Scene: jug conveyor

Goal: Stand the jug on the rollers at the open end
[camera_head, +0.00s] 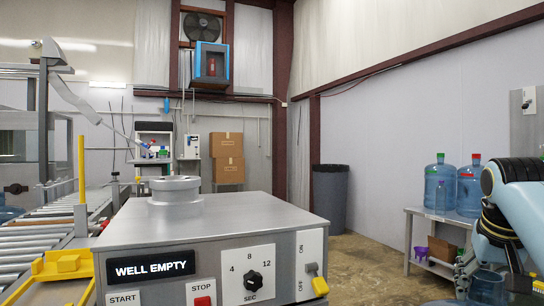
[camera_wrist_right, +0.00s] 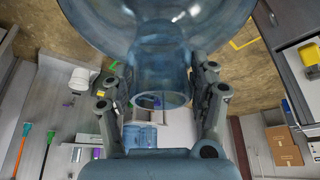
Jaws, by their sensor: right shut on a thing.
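The jug (camera_head: 486,286) is translucent blue and held low at the bottom right of the head view, partly hidden by my arm and cut off by the frame edge. In the right wrist view its uncapped neck (camera_wrist_right: 160,75) lies between the fingers of my right gripper (camera_wrist_right: 160,92), with the wide body beyond. My right gripper is shut on the neck. The rollers (camera_head: 35,245) run along the left of the head view; a yellow post (camera_head: 82,185) stands beside them. My left gripper is not in view.
A grey control box (camera_head: 220,215) reading "WELL EMPTY" fills the middle front, between the rollers and the jug. A bench (camera_head: 425,212) at the right carries capped blue jugs (camera_head: 438,190). A dark bin (camera_head: 330,200) stands by the wall. Floor is clear between box and bench.

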